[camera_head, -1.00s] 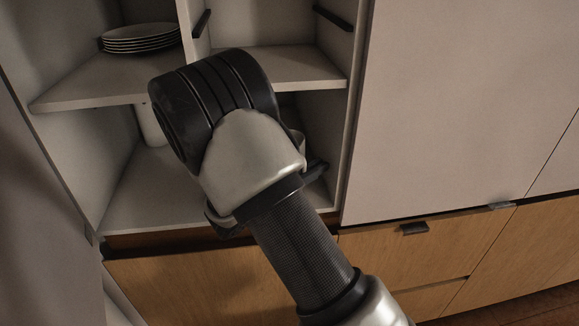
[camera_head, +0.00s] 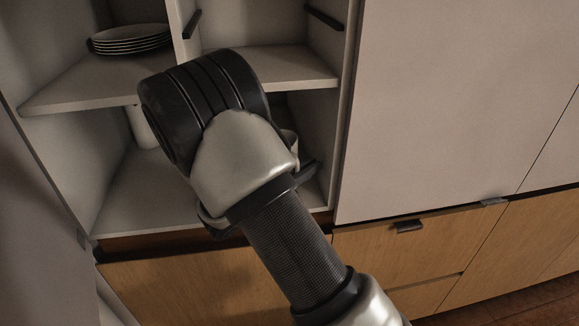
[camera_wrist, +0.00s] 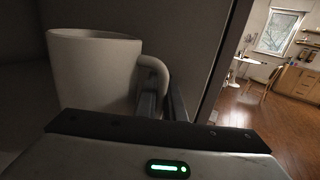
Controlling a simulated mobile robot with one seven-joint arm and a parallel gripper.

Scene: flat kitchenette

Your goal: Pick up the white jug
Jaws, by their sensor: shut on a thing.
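The white jug (camera_wrist: 95,70) stands upright at the left of the wrist view, with its handle (camera_wrist: 158,70) towards the right. My gripper (camera_wrist: 163,100) is shut on the handle, its dark fingers at the handle's lower part. In the head view my arm hides most of the gripper and the jug. A pale sliver (camera_head: 291,142) at the arm's right edge may be the jug. Whether the jug's base touches the shelf is hidden.
The open cupboard surrounds the arm. A shelf (camera_head: 75,88) holds a stack of plates (camera_head: 130,38) at upper left. A white cylindrical object (camera_head: 142,127) stands below it, partly hidden. A closed pale door (camera_head: 440,100) is at right, with wooden drawers (camera_head: 390,262) below.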

